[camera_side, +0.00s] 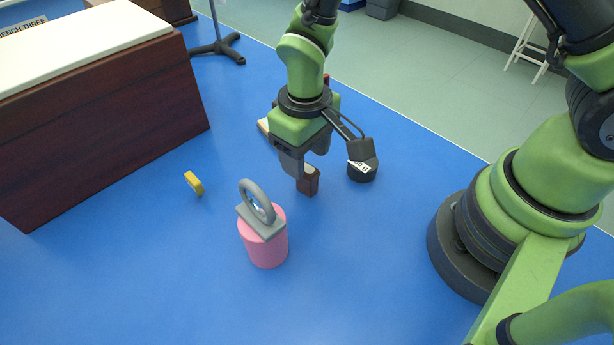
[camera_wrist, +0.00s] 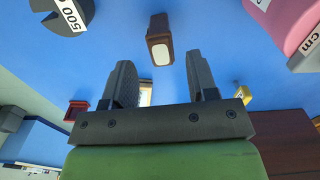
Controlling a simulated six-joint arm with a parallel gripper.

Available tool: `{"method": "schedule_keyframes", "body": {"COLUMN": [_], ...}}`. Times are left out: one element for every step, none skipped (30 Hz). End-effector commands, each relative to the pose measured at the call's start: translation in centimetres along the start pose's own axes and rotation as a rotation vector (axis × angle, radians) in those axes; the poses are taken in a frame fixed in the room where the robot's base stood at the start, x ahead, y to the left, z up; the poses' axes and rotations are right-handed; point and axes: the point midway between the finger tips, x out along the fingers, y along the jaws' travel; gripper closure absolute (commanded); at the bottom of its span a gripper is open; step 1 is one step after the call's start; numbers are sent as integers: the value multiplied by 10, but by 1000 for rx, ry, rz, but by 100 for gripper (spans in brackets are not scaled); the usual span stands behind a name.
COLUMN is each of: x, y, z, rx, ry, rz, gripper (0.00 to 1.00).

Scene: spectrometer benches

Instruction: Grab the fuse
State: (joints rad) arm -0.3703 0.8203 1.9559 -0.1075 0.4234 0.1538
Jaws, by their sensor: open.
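No object is clearly marked as the fuse, so I cannot tell for sure which one it is. A small dark brown block with a pale face (camera_side: 308,182) stands on the blue bench top just below my gripper (camera_side: 304,162). In the wrist view the brown block (camera_wrist: 159,30) shows ahead of the fingertips, roughly in line with the gap of my gripper (camera_wrist: 162,66). The fingers are apart with nothing held between them. In the side view the gripper partly overlaps the block's top, and I cannot tell whether they touch.
A black weight (camera_side: 362,172) stands close right of the block. A pink cylinder (camera_side: 266,248) carrying a grey ring on a plate (camera_side: 262,230) stands in front. A yellow ring (camera_side: 194,183) lies left. A dark wooden bench (camera_side: 110,125) fills the left. The blue front area is clear.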

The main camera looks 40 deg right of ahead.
Motion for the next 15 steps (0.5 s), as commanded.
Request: {"method": "schedule_keyframes", "body": {"x": [5,6,9,12,15,20,25,30,37,42,46,50,53,56,58], "y": [0,0,0,0,0,-1,-1,-1,-2,-2,-2,-2,-2,-2,-2], "z": [0,0,1,1,2,3,4,4,5,6,5,5,5,5,5], "rx": [1,1,1,1,0,0,-1,0,1,0,0,0,0,1,1], "ry": [-2,-1,-2,-2,-2,-4,-4,-5,-5,-5,-3,-3,-2,-1,0], "rz": [0,0,0,1,1,1,1,1,1,1,0,0,-1,-1,-2], "gripper": [47,47,47,47,47,47,47,47,47,47,47,47,47,47,47]}}
